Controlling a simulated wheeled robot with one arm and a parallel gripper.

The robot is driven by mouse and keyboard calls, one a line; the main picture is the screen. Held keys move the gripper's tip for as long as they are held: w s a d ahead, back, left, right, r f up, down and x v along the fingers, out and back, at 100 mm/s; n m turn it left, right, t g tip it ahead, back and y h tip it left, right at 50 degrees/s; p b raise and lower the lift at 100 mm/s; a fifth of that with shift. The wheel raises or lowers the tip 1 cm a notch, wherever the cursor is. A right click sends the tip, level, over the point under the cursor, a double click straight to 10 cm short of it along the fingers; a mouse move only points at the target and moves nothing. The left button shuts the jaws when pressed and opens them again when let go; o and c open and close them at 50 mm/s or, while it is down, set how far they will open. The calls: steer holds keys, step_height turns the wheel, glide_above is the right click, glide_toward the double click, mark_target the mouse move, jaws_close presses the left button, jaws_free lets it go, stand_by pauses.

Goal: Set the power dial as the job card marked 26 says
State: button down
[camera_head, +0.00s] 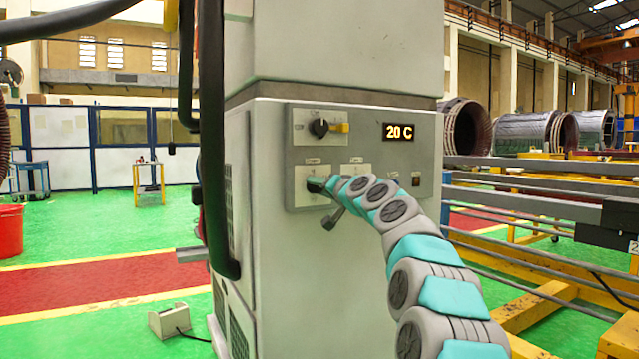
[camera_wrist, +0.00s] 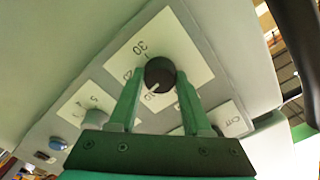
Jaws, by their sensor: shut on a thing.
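A grey control panel (camera_head: 362,200) on the cabinet front carries several dials on white plates. My gripper (camera_head: 317,185) is at the lower left plate in the head view and hides most of the dial there. In the wrist view my gripper (camera_wrist: 159,80) has a finger on each side of a round black dial (camera_wrist: 160,74) and is shut on it. Its white pointer line points down and left in that picture. Its plate shows 30; other marks are partly hidden. I cannot read which dial is named power. No job card marked 26 can be made out.
An upper black knob (camera_head: 319,127) has a yellow part beside it. A display (camera_head: 398,132) reads 20 C. A grey dial (camera_wrist: 97,118) on another plate sits left of my gripper in the wrist view. A black hose (camera_head: 216,150) hangs along the cabinet's left side.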

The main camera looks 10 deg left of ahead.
steer(key=m+p, duration=0.7)
steer(key=m, duration=0.8)
steer(key=shift+f+m, duration=0.15)
steer(key=shift+m, duration=2.05)
steer(key=shift+c, duration=1.7)
jaws_free()
steer(key=shift+d, duration=0.1)
steer(key=b+v, duration=0.2)
steer(key=v, duration=0.5)
steer(key=shift+s+d, duration=0.2)
steer(key=shift+s, duration=0.15)
